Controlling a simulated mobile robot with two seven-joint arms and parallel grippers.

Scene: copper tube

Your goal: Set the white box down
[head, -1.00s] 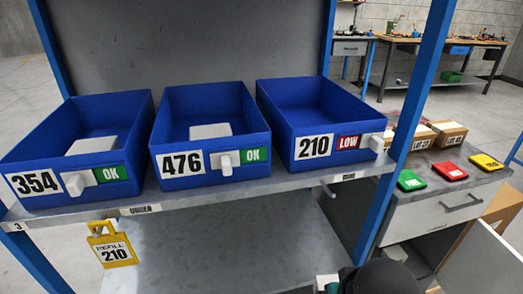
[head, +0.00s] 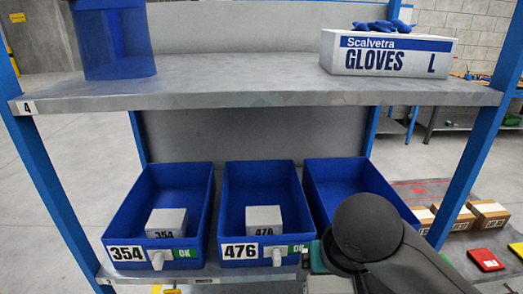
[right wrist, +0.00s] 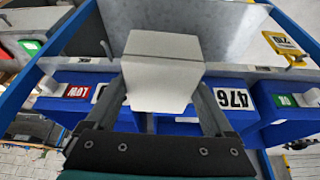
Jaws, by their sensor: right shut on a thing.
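My right gripper (right wrist: 160,92) is shut on a white box (right wrist: 163,60), which fills the middle of the right wrist view. In the head view my dark right arm (head: 375,240) covers the front of the third blue bin (head: 345,180), whose visible inside looks empty. That bin's red LOW tag (right wrist: 76,91) shows in the right wrist view. The bin marked 354 (head: 120,225) and the bin marked 476 (head: 232,215) each hold a white box and show a green OK tag. My left gripper is not in view.
An upper shelf (head: 240,85) runs above the bins, with a gloves carton (head: 385,58) and a blue container (head: 112,45) on it. Blue posts (head: 472,160) flank the rack. Cartons (head: 488,213) and a red case (head: 486,259) lie at right.

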